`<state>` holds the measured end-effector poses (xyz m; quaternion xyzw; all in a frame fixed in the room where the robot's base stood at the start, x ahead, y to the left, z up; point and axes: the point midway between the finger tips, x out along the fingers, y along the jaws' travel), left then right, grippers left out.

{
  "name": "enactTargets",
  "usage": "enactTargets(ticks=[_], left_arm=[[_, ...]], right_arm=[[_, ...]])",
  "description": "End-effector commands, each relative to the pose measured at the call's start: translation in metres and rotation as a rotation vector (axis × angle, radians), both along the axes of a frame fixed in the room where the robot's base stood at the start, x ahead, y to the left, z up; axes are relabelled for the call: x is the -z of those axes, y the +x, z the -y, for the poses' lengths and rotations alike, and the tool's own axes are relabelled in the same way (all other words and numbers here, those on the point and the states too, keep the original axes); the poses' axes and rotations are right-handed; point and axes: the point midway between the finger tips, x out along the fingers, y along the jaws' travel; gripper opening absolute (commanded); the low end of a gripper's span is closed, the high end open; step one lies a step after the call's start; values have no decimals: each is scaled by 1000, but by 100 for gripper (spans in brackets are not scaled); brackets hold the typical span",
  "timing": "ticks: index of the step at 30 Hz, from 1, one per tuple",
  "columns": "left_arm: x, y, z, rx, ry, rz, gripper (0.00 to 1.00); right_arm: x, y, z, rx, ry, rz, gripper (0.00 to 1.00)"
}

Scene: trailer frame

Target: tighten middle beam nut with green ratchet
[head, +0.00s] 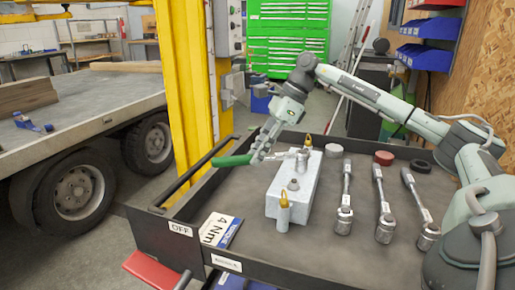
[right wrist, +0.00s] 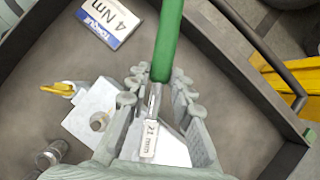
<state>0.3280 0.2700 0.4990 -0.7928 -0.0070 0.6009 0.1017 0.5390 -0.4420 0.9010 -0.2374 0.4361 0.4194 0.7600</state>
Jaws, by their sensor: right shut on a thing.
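My right gripper (head: 262,147) is shut on the green ratchet. It also shows in the right wrist view (right wrist: 158,82). The green handle (head: 231,160) sticks out to the left over the tray's edge. In the right wrist view the green handle (right wrist: 169,38) points up, and a metal shank with a "21 mm" label lies between the fingers. The ratchet's head end reaches over the far part of the pale grey beam (head: 288,207); I cannot tell whether it touches a nut there. A bare nut (head: 293,186) sits mid-beam, also in the right wrist view (right wrist: 98,121). My left gripper is not in view.
Yellow-topped pieces (head: 284,202) stand at the beam's near and far ends. Several metal ratchets (head: 344,205) lie to its right; white, red (head: 384,158) and black round pieces lie behind them. A "4 Nm" card (head: 220,230) lies front left. The dark tray (head: 345,265) is clear in front.

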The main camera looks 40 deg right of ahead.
Motion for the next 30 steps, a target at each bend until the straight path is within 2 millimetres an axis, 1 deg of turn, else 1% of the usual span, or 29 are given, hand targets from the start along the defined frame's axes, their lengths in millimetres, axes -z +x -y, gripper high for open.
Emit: enactTargets(ticks=[7, 15, 26, 30], left_arm=[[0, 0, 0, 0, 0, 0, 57], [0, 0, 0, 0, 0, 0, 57], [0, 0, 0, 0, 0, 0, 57], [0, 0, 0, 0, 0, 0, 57]], right_arm=[[-1, 1, 2, 9, -2, 1, 0], [-1, 13, 11, 145, -2, 2, 0], [-2, 16, 14, 172, -2, 5, 0], [-2, 22, 20, 245, -3, 8, 0]])
